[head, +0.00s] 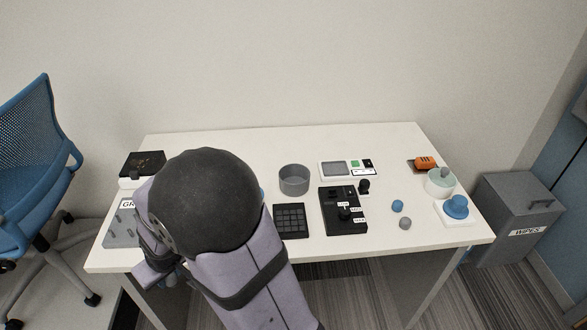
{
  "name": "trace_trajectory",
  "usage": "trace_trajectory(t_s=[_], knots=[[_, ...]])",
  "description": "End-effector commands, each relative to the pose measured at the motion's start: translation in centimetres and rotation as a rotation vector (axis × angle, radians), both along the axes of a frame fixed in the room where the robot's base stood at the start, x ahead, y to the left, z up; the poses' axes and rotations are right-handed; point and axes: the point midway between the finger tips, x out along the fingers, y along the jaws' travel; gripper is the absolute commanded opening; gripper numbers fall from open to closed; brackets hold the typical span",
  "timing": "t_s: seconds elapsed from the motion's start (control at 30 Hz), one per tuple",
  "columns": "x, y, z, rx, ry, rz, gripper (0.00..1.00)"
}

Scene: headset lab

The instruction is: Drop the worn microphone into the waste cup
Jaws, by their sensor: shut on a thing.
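My arm (205,205) covers the left part of the table, and its gripper is hidden behind it. I cannot see what its jaws hold. A round grey open cup (294,181) stands at the middle of the table, with no label that I can read. A pale green cup (439,185) stands at the right, with a grey rounded thing (445,173) at its top. I cannot tell which is the waste cup. A small black knobbed thing (364,187) is near the black panel. I cannot make out the worn microphone for certain.
A black keypad (289,221) and a labelled black panel (357,221) lie in front of the grey cup. A blue ball (398,206), a grey ball (405,223) and a blue-topped white base (457,208) are at right. A grey mat (120,233) lies left. The back edge is mostly clear.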

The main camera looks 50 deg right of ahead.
Motion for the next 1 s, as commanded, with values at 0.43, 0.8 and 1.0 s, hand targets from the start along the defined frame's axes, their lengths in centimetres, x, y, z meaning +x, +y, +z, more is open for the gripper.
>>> trace_trajectory(t_s=[0.43, 0.8, 1.0], knots=[[-0.9, -0.7, 9.7, -0.001, 0.001, -0.017, 0.05], [1.0, -4.2, 16.3, -0.002, 0.001, -0.094, 0.05], [4.9, -11.4, 16.6, -0.006, 0.001, -0.226, 0.05]])
